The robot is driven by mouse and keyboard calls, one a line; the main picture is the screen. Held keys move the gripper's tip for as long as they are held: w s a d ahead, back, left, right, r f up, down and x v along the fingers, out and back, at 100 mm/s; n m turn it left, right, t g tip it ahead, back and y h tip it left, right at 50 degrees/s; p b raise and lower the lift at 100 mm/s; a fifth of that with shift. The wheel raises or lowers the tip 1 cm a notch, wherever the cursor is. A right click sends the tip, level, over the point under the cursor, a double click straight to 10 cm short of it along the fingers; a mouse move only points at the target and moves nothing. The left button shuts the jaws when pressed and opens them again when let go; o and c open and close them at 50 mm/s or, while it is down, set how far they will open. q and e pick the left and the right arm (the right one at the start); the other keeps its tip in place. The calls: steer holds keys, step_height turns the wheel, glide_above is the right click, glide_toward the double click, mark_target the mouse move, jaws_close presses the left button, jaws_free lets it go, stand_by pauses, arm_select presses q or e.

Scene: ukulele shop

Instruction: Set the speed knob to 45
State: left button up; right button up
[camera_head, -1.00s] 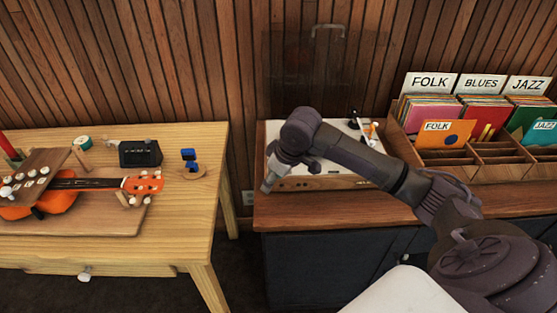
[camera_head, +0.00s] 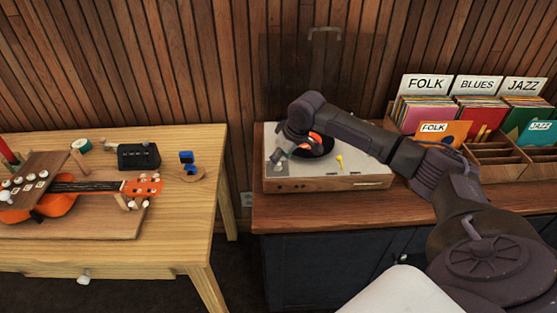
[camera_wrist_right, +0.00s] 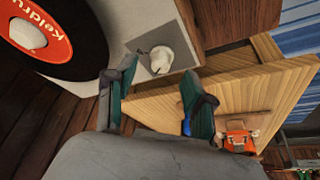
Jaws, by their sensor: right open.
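The record player (camera_head: 330,181) stands on the right-hand cabinet, a grey-topped wooden box with a black, orange-labelled record (camera_head: 318,146) on it. In the right wrist view a pale round knob (camera_wrist_right: 160,60) sits on a small grey square plate at a corner of the deck. Its markings and setting cannot be read. My right gripper (camera_head: 277,157) hangs over the left part of the deck. In the wrist view its two green fingers (camera_wrist_right: 158,82) are apart with nothing between them; the knob shows just beyond the fingertips, in line with the gap. My left gripper is out of view.
The record (camera_wrist_right: 45,35) lies close beside the fingers in the wrist view. A yellow-tipped piece (camera_head: 340,161) stands on the deck. Record bins (camera_head: 480,150) stand to the right. A separate table (camera_head: 190,215) with a ukulele (camera_head: 60,200) is to the left.

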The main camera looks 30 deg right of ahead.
steer(key=shift+x, duration=1.3)
jaws_close()
steer(key=shift+a+r+m+p, duration=0.1)
steer(key=shift+r+m+p, duration=0.15)
steer(key=shift+p, duration=0.55)
steer(key=m+h+p, duration=0.1)
steer(key=m+p, duration=0.2)
steer(key=p, duration=0.2)
steer(key=m+h+p, duration=0.2)
steer(key=m+p, duration=0.2)
steer(key=p, duration=0.1)
steer(key=shift+a+m, duration=0.2)
steer(key=shift+m, duration=0.05)
steer(key=m+g+h+p, duration=0.1)
steer(key=m+p, duration=0.1)
steer(key=m, duration=0.1)
steer(key=shift+w+f, duration=0.1)
steer(key=shift+f+m+g+h+p, duration=0.1)
steer(key=shift+m+g+h+p, duration=0.25)
steer(key=shift+m, duration=0.95)
